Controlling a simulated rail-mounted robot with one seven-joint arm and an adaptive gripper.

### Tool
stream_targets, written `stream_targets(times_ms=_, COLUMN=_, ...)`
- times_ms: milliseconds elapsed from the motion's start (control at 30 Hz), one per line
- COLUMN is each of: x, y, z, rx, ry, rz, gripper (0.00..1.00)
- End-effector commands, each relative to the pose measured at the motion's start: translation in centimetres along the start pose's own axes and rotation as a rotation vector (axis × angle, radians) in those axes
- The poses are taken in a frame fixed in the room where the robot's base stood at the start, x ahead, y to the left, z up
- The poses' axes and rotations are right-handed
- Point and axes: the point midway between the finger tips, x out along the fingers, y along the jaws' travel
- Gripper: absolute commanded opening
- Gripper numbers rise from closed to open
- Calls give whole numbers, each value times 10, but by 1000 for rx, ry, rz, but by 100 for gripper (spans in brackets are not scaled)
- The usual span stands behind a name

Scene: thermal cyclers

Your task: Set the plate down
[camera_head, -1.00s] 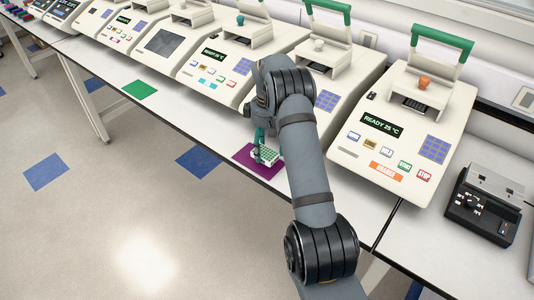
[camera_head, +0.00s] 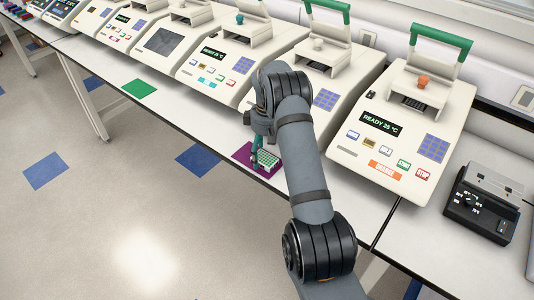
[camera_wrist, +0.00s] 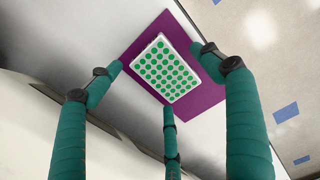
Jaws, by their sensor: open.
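The plate (camera_wrist: 163,69) is white with rows of green wells. In the wrist view it lies flat on the purple mat (camera_wrist: 203,88), wholly within the mat's edges. In the head view the plate (camera_head: 267,159) sits on the mat (camera_head: 242,151) near the front edge of the bench. My gripper (camera_wrist: 162,85) has three teal fingers, spread open around the plate with visible gaps and holding nothing. In the head view my gripper (camera_head: 257,148) is at the plate's left side, and my arm hides part of the mat.
A row of thermal cyclers stands behind the mat; the nearest large one (camera_head: 400,130) has its lid raised. A green mat (camera_head: 139,89) lies farther left on the bench. A black device (camera_head: 483,204) stands at the right. The bench's front edge is close to the purple mat.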

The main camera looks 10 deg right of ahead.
Motion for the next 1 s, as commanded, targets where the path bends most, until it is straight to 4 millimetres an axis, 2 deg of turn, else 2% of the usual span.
stream_targets(times_ms=200, x=0, y=0, z=0, rx=0, ry=0, rz=0, gripper=80)
stream_targets(times_ms=367, x=-10, y=1, z=-1, rx=-1, ry=3, rz=3, gripper=80)
stream_targets(times_ms=467, x=-26, y=2, z=-1, rx=0, ry=5, rz=4, gripper=80)
stream_targets(times_ms=800, x=-98, y=0, z=-1, rx=1, ry=3, rz=2, gripper=80)
stream_targets(times_ms=1000, x=-120, y=1, z=0, rx=0, ry=1, rz=1, gripper=80)
